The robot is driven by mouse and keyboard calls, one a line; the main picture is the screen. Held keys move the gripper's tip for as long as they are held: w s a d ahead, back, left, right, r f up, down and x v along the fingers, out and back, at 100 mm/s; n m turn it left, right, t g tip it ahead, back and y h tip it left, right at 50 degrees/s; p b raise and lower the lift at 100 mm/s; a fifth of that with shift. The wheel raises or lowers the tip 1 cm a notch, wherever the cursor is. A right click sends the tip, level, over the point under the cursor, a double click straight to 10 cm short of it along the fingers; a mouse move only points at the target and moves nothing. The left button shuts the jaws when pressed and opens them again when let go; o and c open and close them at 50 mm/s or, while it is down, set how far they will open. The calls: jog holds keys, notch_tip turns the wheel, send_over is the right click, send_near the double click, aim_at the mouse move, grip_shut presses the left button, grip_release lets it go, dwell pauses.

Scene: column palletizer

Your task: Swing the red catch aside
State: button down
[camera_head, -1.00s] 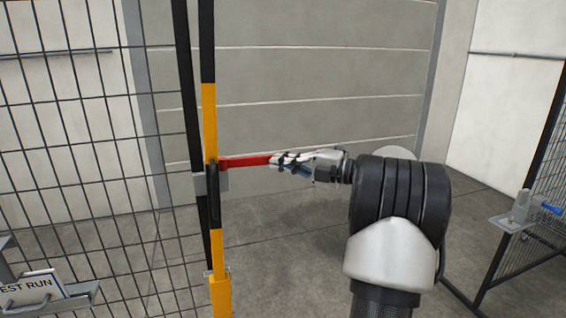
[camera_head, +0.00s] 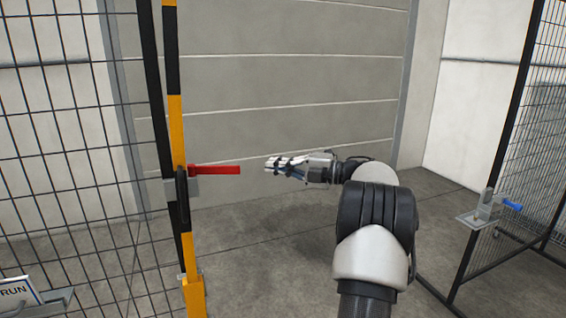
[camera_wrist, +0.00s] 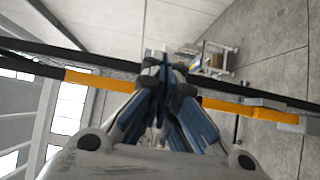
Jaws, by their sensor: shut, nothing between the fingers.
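The red catch (camera_head: 216,170) is a flat bar that sticks out to the right, about level, from a grey bracket on the yellow and black post (camera_head: 177,130). My gripper (camera_head: 268,164) is shut and empty. It points left at the catch's free end, with a clear gap between them in the head view. In the wrist view the closed fingers (camera_wrist: 160,85) fill the middle, and the yellow and black post (camera_wrist: 100,81) runs across behind them. The catch does not show in the wrist view, where the fingers may hide it.
A mesh fence panel (camera_head: 70,130) stands left of the post, with a dark handle (camera_head: 182,195) by the bracket. At the right, another mesh panel (camera_head: 510,150) carries a plate with a blue-handled fitting (camera_head: 512,206). The floor between (camera_head: 260,250) is open.

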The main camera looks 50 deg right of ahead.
jog(key=shift+s+d+r, duration=0.1)
jog(key=shift+s+d, duration=0.35)
jog(key=shift+d, duration=0.3)
